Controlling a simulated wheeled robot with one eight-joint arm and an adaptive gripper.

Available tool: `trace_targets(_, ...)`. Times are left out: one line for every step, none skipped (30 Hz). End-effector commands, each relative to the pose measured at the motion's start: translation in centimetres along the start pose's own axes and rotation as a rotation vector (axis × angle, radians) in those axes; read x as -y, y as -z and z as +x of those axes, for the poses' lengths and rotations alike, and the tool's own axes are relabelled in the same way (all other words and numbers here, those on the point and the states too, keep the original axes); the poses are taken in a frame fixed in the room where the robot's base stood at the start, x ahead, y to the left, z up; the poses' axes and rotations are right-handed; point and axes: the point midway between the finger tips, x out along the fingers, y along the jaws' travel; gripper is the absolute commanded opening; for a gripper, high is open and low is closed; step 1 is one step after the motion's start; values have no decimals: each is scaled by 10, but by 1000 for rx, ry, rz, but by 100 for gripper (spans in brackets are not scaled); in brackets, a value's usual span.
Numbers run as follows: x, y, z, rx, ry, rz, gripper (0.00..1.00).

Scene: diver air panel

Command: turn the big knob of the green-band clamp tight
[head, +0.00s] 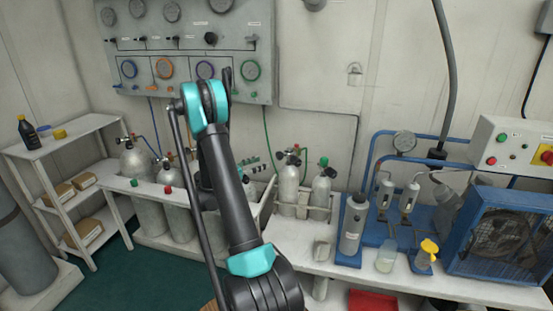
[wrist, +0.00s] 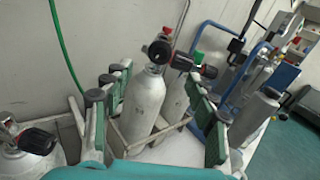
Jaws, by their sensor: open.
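My gripper (wrist: 157,80) is open and empty. Its green-padded fingers stand on either side of a grey cylinder (wrist: 143,108) in the wrist view, apart from it as far as I can see. A round black knob (wrist: 160,51) sits at this cylinder's top, between and beyond the fingertips. I see no clear green band on it, so I cannot tell whether it is the green-band clamp's knob. A second black knob (wrist: 208,72) points right, by the right finger. In the head view my gripper (head: 262,167) is left of the cylinder pair, partly behind my arm.
A green hose (wrist: 66,45) hangs at left in the wrist view. A low rack (wrist: 128,145) holds the cylinder pair. Another cylinder with a black knob (wrist: 37,141) stands at lower left. The blue compressor frame (head: 375,240) is at right in the head view.

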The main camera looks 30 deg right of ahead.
Motion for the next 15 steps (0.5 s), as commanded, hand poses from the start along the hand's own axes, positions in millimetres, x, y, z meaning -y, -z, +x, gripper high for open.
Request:
trace_targets(1, 0, 11, 0, 3, 0, 58)
trace_targets(1, 0, 17, -1, 4, 0, 58)
trace_targets(1, 0, 25, -1, 4, 0, 58)
trace_targets(1, 0, 31, -1, 3, 0, 58)
trace_targets(1, 0, 37, -1, 4, 0, 58)
trace_targets(1, 0, 44, -1, 3, 0, 58)
trace_targets(1, 0, 50, -1, 2, 0, 58)
trace_targets(1, 0, 55, -1, 3, 0, 58)
trace_targets(1, 0, 61, -1, 2, 0, 58)
trace_targets(1, 0, 66, -1, 2, 0, 58)
trace_targets(1, 0, 70, -1, 2, 0, 58)
trace_targets(1, 0, 75, -1, 2, 0, 58)
trace_targets(0, 0, 78, -1, 1, 0, 58)
trace_targets(0, 0, 81, -1, 1, 0, 58)
trace_targets(0, 0, 84, -1, 0, 0, 58)
